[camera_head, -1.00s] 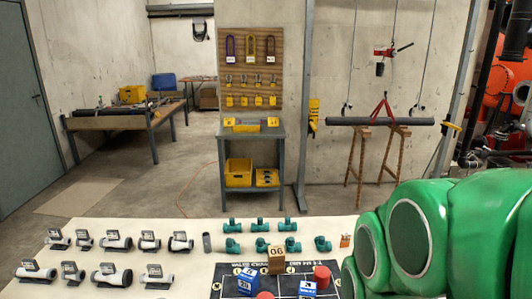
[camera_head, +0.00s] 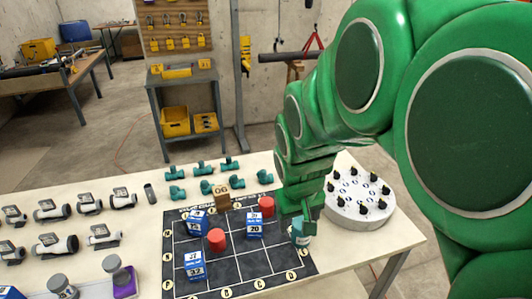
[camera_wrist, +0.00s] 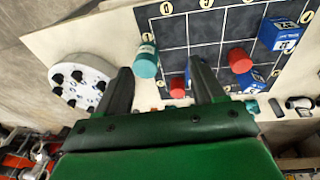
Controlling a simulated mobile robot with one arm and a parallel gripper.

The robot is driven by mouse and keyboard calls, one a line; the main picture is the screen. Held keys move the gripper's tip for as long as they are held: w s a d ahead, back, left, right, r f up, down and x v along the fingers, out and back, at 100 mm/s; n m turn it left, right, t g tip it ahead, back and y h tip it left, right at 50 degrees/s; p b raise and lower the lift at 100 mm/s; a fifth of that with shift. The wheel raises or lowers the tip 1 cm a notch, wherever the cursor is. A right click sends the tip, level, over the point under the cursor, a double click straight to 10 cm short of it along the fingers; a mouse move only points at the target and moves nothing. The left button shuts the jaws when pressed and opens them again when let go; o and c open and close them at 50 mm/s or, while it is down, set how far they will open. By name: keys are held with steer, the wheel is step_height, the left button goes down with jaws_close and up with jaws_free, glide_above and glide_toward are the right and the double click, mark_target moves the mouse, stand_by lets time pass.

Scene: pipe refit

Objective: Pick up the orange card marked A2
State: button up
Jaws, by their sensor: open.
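I cannot make out the orange card marked A2 in either current view. My green arm covers the table's right part in the head view, where a small orange card stood a second ago. In the wrist view my gripper's palm hides that part of the table. My gripper (camera_head: 306,214) points down over the right side of the dark grid board (camera_head: 273,257). Its two dark fingers also show in the wrist view (camera_wrist: 161,68), apart and empty. A teal cylinder (camera_wrist: 146,60) stands just beyond the left finger there, and beside my gripper in the head view (camera_head: 300,233).
A round white tray with black knobs (camera_head: 361,205) stands right of the board. Red cylinders (camera_head: 216,239) and blue blocks (camera_head: 194,266) stand on the board. Several teal pipe fittings (camera_head: 203,168) line the back; grey-white pipe pieces (camera_head: 58,246) fill the left.

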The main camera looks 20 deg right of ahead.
steer(key=w+d+f+t, duration=0.4)
steer(key=w+f, duration=0.2)
steer(key=w, duration=0.6)
steer(key=w+d+f+t+y, duration=0.1)
steer(key=w+d+f+t, duration=0.3)
steer(key=w, duration=0.9)
steer(key=w+d+f+n+t+y, duration=0.1)
steer(key=w+d+f+t, duration=0.2)
steer(key=w, duration=0.9)
steer(key=shift+w+d+f+t, duration=0.15)
steer(key=shift+d+f, duration=0.4)
steer(key=shift+f, duration=0.3)
steer(key=shift+w+d+f+t, duration=0.1)
steer(key=shift+d+f, duration=0.4)
steer(key=shift+f, duration=0.35)
steer(key=shift+w+d+f+t, duration=0.15)
steer(key=shift+d+f, duration=0.4)
steer(key=shift+f, duration=0.3)
steer(key=shift+r+x, duration=0.1)
steer(key=shift+x, duration=1.9)
steer(key=shift+r+x, duration=0.15)
steer(key=shift+x, duration=1.85)
steer(key=shift+a, duration=0.2)
steer(key=c, duration=1)
